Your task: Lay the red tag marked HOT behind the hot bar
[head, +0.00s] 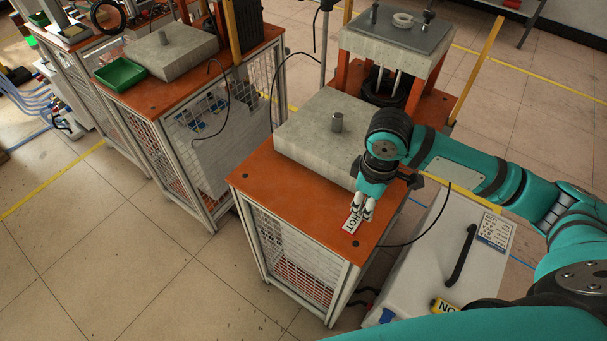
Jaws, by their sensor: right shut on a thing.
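My right gripper (362,211) is shut on the HOT tag (351,224), low over the front right part of the near orange tabletop (290,205). The tag shows a pale face with dark letters and red at its edge; I cannot tell whether it touches the tabletop. No glow shows which bar is hot. My left gripper is not in view.
A press-like frame (398,45) stands behind the near slab. A green tray (120,74) sits on the left table. The near tabletop's front left is bare.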

